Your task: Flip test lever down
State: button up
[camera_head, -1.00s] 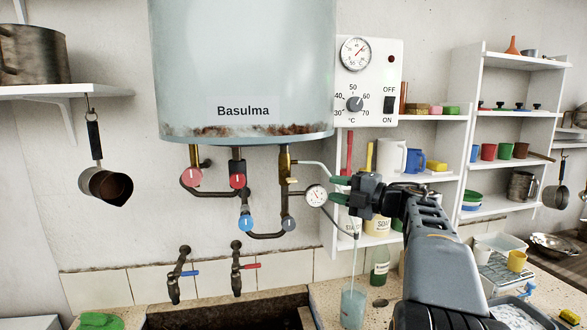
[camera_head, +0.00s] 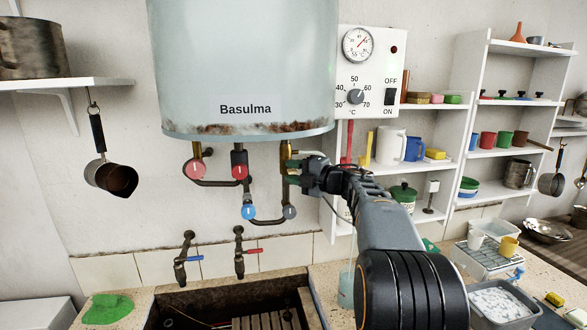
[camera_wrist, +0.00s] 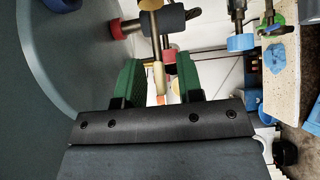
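The boiler (camera_head: 250,70), a pale blue tank labelled Basulma, hangs on the wall with rust along its lower edge. Under its right side is a brass valve pipe (camera_head: 284,156). A small brass-yellow lever (camera_wrist: 159,78) shows in the wrist view, between my two green finger pads. My gripper (camera_head: 292,171) is beside the brass pipe, below the tank; it also shows in the wrist view (camera_wrist: 157,78). The fingers are open, with gaps visible on the lever's sides. In the head view my gripper mostly hides the lever and the gauge behind it.
Red-knobbed valves (camera_head: 239,171) and a blue-knobbed valve (camera_head: 248,212) sit close left of my gripper. The control box (camera_head: 371,70) is up right. Two wall taps (camera_head: 239,252) hang over the stone trough (camera_head: 190,300). Shelves (camera_head: 470,104) with mugs stand right.

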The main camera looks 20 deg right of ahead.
jog(key=shift+w+a, duration=0.15)
jog(key=shift+a, duration=0.05)
jog(key=shift+c, duration=0.2)
grip_shut()
dwell(0.4)
